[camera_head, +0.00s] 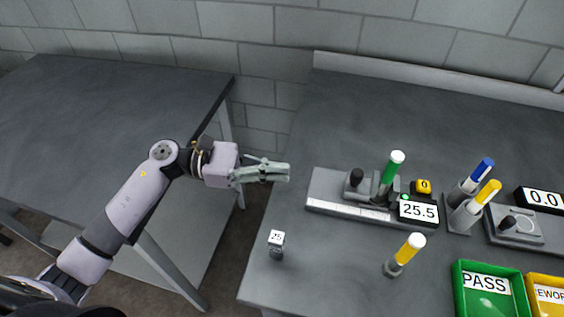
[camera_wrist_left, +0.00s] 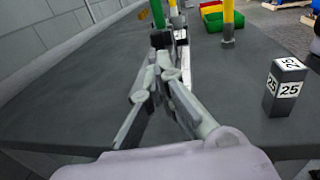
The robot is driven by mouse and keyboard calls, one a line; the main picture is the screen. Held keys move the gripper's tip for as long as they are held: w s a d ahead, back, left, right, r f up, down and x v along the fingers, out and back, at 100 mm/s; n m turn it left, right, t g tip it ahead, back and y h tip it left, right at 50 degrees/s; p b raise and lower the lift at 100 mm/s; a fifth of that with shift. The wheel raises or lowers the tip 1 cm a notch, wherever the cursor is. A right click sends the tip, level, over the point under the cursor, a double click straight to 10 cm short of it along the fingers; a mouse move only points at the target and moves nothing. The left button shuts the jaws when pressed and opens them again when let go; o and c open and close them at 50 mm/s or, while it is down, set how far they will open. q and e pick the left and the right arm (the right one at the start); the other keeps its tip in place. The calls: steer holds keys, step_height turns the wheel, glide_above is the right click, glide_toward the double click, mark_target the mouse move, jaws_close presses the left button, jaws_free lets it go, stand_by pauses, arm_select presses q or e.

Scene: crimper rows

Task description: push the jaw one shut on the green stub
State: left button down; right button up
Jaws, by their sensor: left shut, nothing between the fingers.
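The green stub (camera_head: 390,175), with a white top, stands tilted slightly in the head view on a grey measuring fixture (camera_head: 325,188). A grey block with a black knob (camera_head: 356,177) sits just left of the stub on the fixture; it looks like jaw one. Whether it touches the stub I cannot tell. My left gripper (camera_head: 287,172) is shut and empty, pointing right, left of the fixture and apart from it in the head view. In the left wrist view the closed fingers (camera_wrist_left: 164,68) point toward the fixture and the green stub (camera_wrist_left: 158,14). My right gripper is not in view.
A green PASS bin (camera_head: 490,309) is at lower right. Another table (camera_head: 90,110) is at left.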

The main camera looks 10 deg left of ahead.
arm_select(q)
steer(key=p, duration=0.2)
glide_toward(352, 178)
steer(key=shift+w+d+r, duration=0.15)
steer(key=shift+d+r, duration=0.25)
steer(key=shift+d, duration=0.15)
steer(key=d, duration=0.1)
steer(key=d+p, duration=0.1)
steer(key=d, duration=0.1)
steer(key=w+d+p, duration=0.1)
steer(key=d, duration=0.1)
steer(key=shift+f, duration=0.25)
steer(key=shift+d+f, duration=0.1)
steer(key=shift+d, duration=0.15)
steer(key=shift+d+f, duration=0.1)
steer(key=shift+d+f+b, duration=0.15)
steer(key=shift+d+b, duration=0.2)
steer(key=shift+b, duration=0.5)
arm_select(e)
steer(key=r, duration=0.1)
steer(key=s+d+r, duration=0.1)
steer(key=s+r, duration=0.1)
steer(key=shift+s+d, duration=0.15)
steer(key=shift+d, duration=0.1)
